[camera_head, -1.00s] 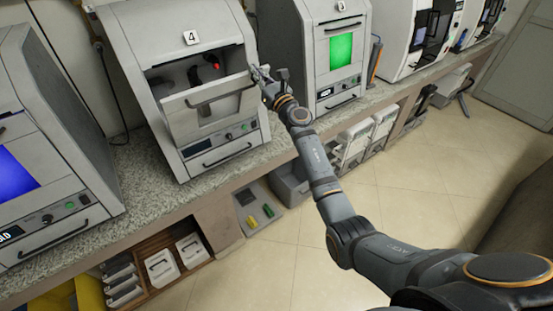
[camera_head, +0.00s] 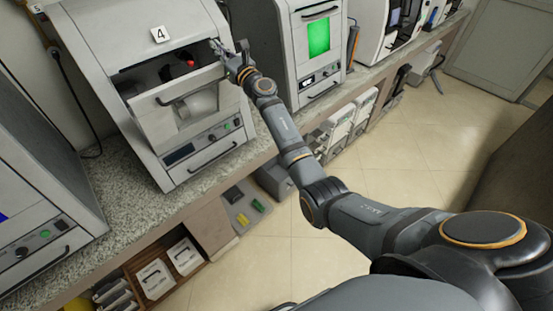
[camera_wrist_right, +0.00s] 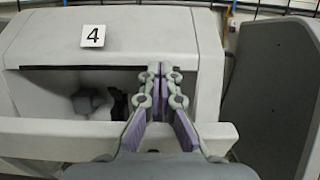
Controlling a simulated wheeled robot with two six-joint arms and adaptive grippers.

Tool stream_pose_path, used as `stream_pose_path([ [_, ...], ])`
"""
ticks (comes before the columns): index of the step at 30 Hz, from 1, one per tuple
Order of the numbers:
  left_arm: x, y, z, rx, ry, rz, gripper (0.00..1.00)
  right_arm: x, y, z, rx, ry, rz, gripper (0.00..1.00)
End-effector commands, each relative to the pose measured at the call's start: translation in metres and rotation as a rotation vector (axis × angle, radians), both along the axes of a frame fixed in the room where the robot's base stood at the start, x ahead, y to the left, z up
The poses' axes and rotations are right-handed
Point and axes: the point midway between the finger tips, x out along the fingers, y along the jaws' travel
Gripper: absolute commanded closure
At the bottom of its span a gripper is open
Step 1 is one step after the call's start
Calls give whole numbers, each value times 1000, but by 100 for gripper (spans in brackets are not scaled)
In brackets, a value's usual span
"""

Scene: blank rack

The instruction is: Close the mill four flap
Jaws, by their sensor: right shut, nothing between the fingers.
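Mill four (camera_head: 135,60) is a grey machine on the counter with a white "4" label; it also shows in the right wrist view (camera_wrist_right: 190,28). Its flap (camera_head: 180,105) is a grey panel with a handle, tilted outward, leaving a dark opening (camera_head: 160,72) above it. A red part shows inside. My right gripper (camera_head: 221,47) is at the upper right corner of the opening. In the right wrist view the gripper (camera_wrist_right: 162,72) is shut and empty, its fingers reaching over the flap's top edge (camera_wrist_right: 60,128). Whether it touches the flap I cannot tell. My left gripper is not in view.
A second machine with a green screen (camera_head: 319,38) stands close to the right of mill four. Another machine (camera_head: 40,170) stands at the left. The granite counter (camera_head: 130,185) runs beneath them. The tiled floor (camera_head: 260,265) in front is clear.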

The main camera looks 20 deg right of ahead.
Motion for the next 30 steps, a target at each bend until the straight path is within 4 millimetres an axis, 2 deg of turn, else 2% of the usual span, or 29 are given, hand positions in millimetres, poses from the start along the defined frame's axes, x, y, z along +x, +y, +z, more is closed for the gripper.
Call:
stream_pose_path([
  [30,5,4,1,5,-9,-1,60,0,0,0,-1,-1,0,100],
])
